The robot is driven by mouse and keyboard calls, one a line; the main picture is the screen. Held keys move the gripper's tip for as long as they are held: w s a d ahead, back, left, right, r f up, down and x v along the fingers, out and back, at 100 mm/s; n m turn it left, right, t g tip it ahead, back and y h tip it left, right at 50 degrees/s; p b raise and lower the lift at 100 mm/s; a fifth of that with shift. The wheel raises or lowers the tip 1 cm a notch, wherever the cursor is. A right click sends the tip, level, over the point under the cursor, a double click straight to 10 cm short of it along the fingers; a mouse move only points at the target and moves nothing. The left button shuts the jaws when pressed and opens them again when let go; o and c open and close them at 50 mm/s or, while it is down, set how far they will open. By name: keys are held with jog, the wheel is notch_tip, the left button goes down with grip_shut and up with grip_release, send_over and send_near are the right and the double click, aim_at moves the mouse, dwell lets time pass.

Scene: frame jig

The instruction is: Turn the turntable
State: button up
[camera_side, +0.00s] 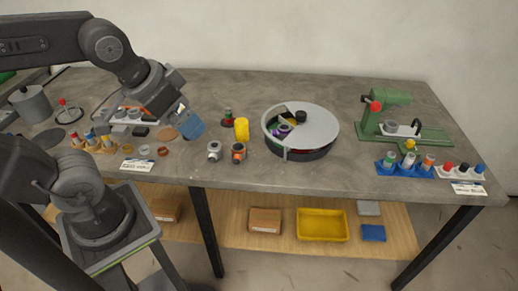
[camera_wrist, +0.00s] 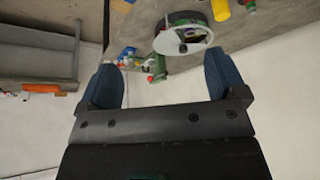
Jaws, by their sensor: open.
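The turntable (camera_side: 322,124) stands on the grey table right of centre in the side view. It has a round light-grey top over a dark base, with a black knob (camera_side: 301,116) on top. An opening on its left shows purple and yellow parts inside. The turntable also shows in the wrist view (camera_wrist: 168,44), near the top and beyond the fingers. My gripper (camera_side: 188,122) is over the left part of the table, well left of the turntable and apart from it. Its two blue fingers are spread wide in the wrist view (camera_wrist: 160,82), and nothing is between them.
A yellow cylinder (camera_side: 241,129) and small fittings (camera_side: 214,151) stand between my gripper and the turntable. A green press (camera_side: 384,113), a blue tray (camera_side: 404,168) and a white tray (camera_side: 460,173) are at the right. A wooden rack (camera_side: 103,149) and a grey pot (camera_side: 31,105) are at the left.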

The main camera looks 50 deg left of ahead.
jog(key=shift+w+r, duration=0.1)
jog(key=shift+w, duration=0.1)
jog(key=shift+c, duration=0.8)
jog(key=shift+m+g+h, duration=0.3)
jog(key=shift+m, duration=0.6)
jog(key=w, duration=0.2)
jog(key=w+r, duration=0.1)
jog(key=w, duration=0.1)
jog(key=w+r, duration=0.1)
jog(key=w, duration=0.2)
jog(key=shift+w+a+r, duration=0.1)
jog(key=shift+a+r, duration=0.05)
jog(key=shift+a, duration=0.05)
jog(key=c, duration=0.3)
jog(key=m+g+h, duration=0.1)
jog(key=m+h, duration=0.1)
jog(key=m, duration=0.3)
send_over(301, 113)
jog(key=s+a, duration=0.3)
jog(key=s, duration=0.1)
notch_tip(301, 113, down, 10)
jog(key=x, duration=1.3)
jog(key=shift+s+d+f, duration=0.1)
jog(key=shift+s+f, duration=0.05)
jog(key=shift+f, duration=0.1)
jog(key=shift+c, duration=0.4)
grip_shut()
